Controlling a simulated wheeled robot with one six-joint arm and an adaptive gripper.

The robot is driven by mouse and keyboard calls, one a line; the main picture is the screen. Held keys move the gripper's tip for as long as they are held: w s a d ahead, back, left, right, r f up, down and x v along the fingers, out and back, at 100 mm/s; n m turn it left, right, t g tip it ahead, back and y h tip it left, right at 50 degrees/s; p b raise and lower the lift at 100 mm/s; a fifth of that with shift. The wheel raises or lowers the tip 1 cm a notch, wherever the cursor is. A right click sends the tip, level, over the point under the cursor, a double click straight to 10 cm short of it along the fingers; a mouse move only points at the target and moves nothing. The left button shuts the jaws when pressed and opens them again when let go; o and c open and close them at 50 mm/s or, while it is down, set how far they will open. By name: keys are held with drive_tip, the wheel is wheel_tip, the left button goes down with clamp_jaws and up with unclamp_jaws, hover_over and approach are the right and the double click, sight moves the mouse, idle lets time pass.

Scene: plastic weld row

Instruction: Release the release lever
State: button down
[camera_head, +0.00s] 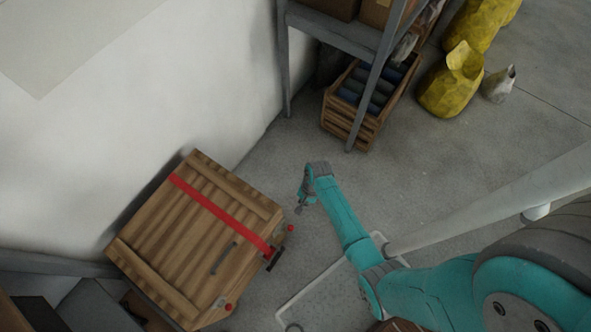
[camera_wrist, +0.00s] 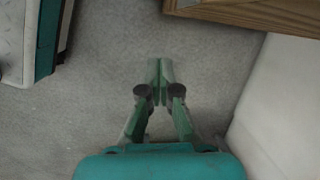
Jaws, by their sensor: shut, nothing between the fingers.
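A wooden crate (camera_head: 160,235) with a red strap (camera_head: 215,208) across its lid stands at the lower left in the head view. A small dark buckle-like part (camera_head: 274,260), which looks like the release lever, sits at the strap's right end on the crate's edge. Its exact position is too small to read. My gripper (camera_head: 300,208) is just right of the crate's right corner, apart from the lever and above it in the picture. In the wrist view my gripper (camera_wrist: 160,68) has its fingertips together, with bare floor beneath; the lever does not show there.
Red knobs (camera_head: 291,228) (camera_head: 228,307) show beside the crate, and a dark handle (camera_head: 223,258) on its lid. A grey shelf (camera_head: 335,33), a slatted crate (camera_head: 345,125) and yellow sacks (camera_head: 450,85) stand behind. A wooden edge (camera_wrist: 260,12) crosses the wrist view's top right.

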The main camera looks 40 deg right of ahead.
sight(291, 226)
drive_tip(key=s+a+f, duration=0.2)
drive_tip(key=a+f, duration=0.3)
drive_tip(key=f, duration=0.2)
drive_tip(key=shift+a+f, duration=0.15)
drive_tip(key=shift+a, duration=0.1)
idle(0.8)
drive_tip(key=shift+s+a+r+h, duration=0.1)
drive_tip(key=shift+a+r+h, duration=0.2)
drive_tip(key=shift+h, duration=0.2)
idle(0.3)
drive_tip(key=shift+s+a+r+t+h, duration=0.15)
drive_tip(key=shift+a+r+t+h, duration=0.3)
drive_tip(key=shift+h, duration=0.35)
drive_tip(key=shift+s+a+r+t+h, duration=0.1)
drive_tip(key=shift+a+r+t+h, duration=0.15)
drive_tip(key=shift+a+h, duration=0.4)
drive_tip(key=shift+s+a+r+t+h, duration=0.1)
drive_tip(key=shift+s+a+t+h, duration=0.25)
drive_tip(key=shift+a+h, duration=0.7)
drive_tip(key=shift+s+a+r+t+h, duration=0.1)
drive_tip(key=shift+s+a+t+h, duration=0.25)
drive_tip(key=shift+a+h, duration=0.7)
drive_tip(key=shift+s+a+t+h, duration=0.35)
drive_tip(key=shift+a+h, duration=0.3)
drive_tip(key=shift+h, duration=0.8)
drive_tip(key=shift+w+a+f, duration=0.1)
drive_tip(key=shift+a, duration=0.05)
